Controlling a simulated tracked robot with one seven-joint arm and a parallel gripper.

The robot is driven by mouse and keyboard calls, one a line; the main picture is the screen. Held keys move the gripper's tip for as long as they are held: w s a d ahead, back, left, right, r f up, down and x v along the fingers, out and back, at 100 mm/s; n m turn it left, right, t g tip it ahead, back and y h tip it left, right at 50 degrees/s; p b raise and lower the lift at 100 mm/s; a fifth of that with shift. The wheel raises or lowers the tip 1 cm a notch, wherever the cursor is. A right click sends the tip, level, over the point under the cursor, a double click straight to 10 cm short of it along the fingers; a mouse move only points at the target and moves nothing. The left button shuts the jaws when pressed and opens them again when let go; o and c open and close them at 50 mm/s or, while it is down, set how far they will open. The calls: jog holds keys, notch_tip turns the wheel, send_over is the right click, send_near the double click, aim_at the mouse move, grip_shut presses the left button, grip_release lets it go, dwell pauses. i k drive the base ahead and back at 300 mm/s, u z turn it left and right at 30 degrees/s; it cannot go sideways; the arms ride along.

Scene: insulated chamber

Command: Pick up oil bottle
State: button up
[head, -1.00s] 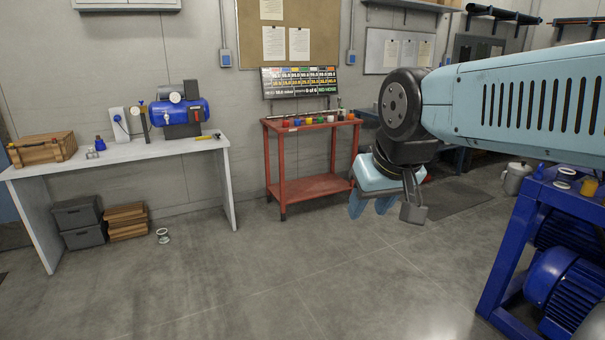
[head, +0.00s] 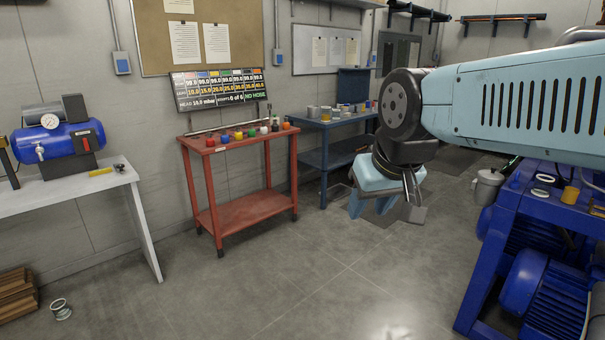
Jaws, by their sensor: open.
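I cannot pick out an oil bottle for certain in the head view. Small coloured items (head: 238,134) stand in a row on the red cart (head: 245,213), too small to tell apart. Several grey and pale containers (head: 335,112) stand on the dark blue bench (head: 318,159) behind it.
The white bench (head: 125,180) with a blue tank (head: 62,143) is at left. A white spool (head: 60,309) lies on the floor near wooden crates (head: 15,296). A blue machine frame (head: 482,260) with motors stands close at right. The middle floor is clear.

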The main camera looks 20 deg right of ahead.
aim_at(572, 190)
jog(key=z, duration=0.35)
jog(key=i, duration=1.1)
jog(key=z, duration=1.15)
jog(key=i, duration=0.9)
jog(key=z, duration=0.55)
jog(key=k, duration=0.85)
jog(key=z, duration=0.2)
jog(key=i, duration=0.9)
jog(key=u, duration=0.1)
